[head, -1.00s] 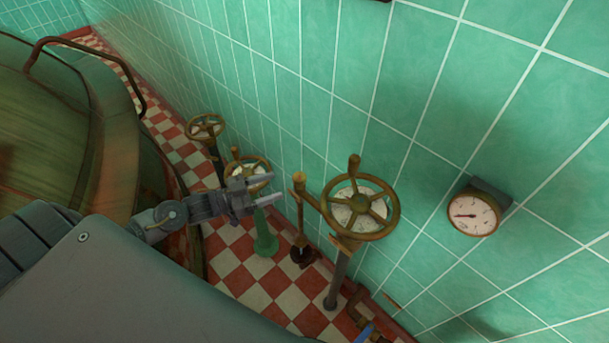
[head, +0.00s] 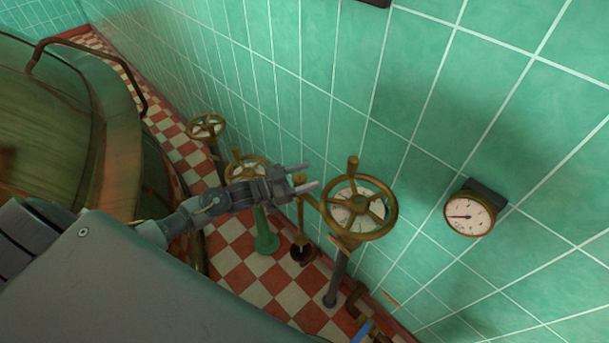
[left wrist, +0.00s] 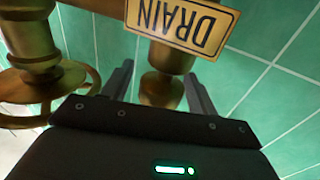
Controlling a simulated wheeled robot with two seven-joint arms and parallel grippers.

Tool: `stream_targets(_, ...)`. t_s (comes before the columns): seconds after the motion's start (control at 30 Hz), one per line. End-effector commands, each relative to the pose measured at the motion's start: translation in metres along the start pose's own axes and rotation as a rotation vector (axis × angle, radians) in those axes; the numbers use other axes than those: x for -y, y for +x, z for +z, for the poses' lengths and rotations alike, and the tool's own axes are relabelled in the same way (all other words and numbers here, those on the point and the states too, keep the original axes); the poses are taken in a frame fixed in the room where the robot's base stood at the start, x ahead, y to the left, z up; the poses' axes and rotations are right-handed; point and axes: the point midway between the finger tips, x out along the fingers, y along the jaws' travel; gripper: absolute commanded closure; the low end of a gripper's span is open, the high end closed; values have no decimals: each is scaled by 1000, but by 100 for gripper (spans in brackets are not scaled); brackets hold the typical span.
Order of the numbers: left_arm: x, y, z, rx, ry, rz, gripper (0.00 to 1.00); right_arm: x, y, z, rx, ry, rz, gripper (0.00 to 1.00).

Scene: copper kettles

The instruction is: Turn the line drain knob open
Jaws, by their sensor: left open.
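A brass knob (left wrist: 160,90) shows between the two fingers of my left gripper in the left wrist view, just below an upside-down DRAIN plate (left wrist: 185,22). My left gripper (head: 310,176) is open, with its fingertips pointing right in the head view, just left of the large brass handwheel (head: 378,229). Its fingers also show in the left wrist view (left wrist: 160,78), one on each side of the knob. I cannot tell whether they touch it. In the head view the gripper partly covers the brass fitting there. My right gripper is not in view.
Two more handwheels stand further back, a far one (head: 206,127) and a nearer one (head: 245,166) behind my gripper. A round gauge (head: 469,216) is on the green tiled wall. A large kettle (head: 60,130) fills the left side.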

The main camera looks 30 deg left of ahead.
Motion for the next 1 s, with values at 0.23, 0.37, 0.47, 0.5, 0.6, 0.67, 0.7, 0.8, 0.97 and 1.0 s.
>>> stream_targets(0.23, 0, 0, 0, 0, 0, 0, 50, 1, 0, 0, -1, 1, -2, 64)
stream_targets(0.37, 0, 0, 0, 0, 0, 0, 67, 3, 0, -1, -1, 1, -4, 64)
stream_targets(0.47, 0, 0, 0, 0, 0, 0, 81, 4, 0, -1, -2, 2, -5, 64)
stream_targets(0.5, 0, 0, 0, 0, 0, 0, 86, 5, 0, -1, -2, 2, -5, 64)
stream_targets(0.6, 0, 0, 0, 0, 0, -2, 86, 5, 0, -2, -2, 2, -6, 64)
stream_targets(0.67, 0, 0, 0, 0, -1, -8, 86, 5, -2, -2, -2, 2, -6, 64)
stream_targets(0.7, 0, 0, -1, 1, -1, -15, 86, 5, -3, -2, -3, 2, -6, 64)
stream_targets(0.8, 0, -1, -2, 1, -2, -45, 86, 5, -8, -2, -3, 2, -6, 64)
stream_targets(0.97, 0, -1, -3, 1, -5, -133, 86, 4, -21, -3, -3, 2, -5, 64)
stream_targets(1.0, 1, 0, -4, 0, -6, -163, 86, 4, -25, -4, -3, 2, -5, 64)
